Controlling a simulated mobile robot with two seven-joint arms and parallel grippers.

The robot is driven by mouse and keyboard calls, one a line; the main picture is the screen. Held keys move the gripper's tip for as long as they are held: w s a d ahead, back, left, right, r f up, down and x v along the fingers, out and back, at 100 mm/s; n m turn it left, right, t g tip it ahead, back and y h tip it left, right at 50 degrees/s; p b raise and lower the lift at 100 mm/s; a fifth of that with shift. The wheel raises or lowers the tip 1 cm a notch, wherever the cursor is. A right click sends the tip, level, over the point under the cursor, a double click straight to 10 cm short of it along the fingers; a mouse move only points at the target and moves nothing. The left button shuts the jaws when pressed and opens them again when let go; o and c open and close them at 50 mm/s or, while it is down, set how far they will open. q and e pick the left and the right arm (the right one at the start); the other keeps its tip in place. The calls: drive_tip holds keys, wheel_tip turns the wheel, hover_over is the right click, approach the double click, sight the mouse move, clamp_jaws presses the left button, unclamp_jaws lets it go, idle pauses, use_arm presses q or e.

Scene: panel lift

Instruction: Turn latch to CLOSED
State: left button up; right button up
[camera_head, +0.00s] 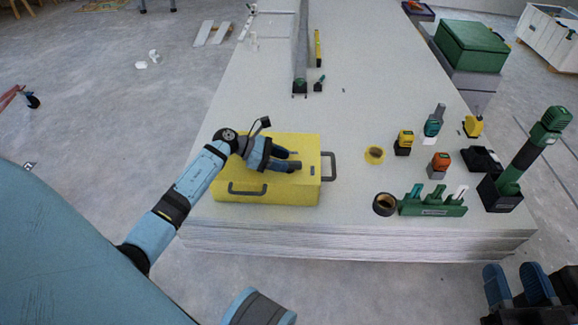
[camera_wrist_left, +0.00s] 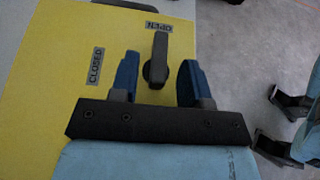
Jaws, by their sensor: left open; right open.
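The yellow panel box (camera_head: 265,190) lies on the large pale table. My left gripper (camera_head: 296,160) is over its top face. In the left wrist view, the black latch (camera_wrist_left: 158,58) stands between the two blue fingers of my left gripper (camera_wrist_left: 160,62), which are open with a gap on each side. The latch lever points up toward the OPEN label (camera_wrist_left: 158,29). The CLOSED label (camera_wrist_left: 96,66) lies left of the latch, beyond the left finger. In the head view my arm and gripper hide the latch. My right gripper (camera_head: 518,290) is open and empty at the lower right, off the table.
The box has dark handles at its front and right. Right of it are a yellow tape roll (camera_head: 374,155), a dark tape roll (camera_head: 385,204), a green tool rack (camera_head: 432,208) and several power tools. A long grey beam (camera_head: 300,55) lies behind. The table behind the box is mostly clear.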

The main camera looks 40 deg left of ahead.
sight(291, 166)
use_arm(q)
drive_tip(key=shift+x, duration=1.25)
use_arm(e)
drive_tip(key=shift+w+d+r+n+y, duration=0.1)
drive_tip(key=shift+w+d+n+y, duration=0.05)
drive_tip(key=shift+n+y, duration=0.2)
use_arm(q)
clamp_jaws()
use_arm(e)
drive_tip(key=shift+r, duration=0.1)
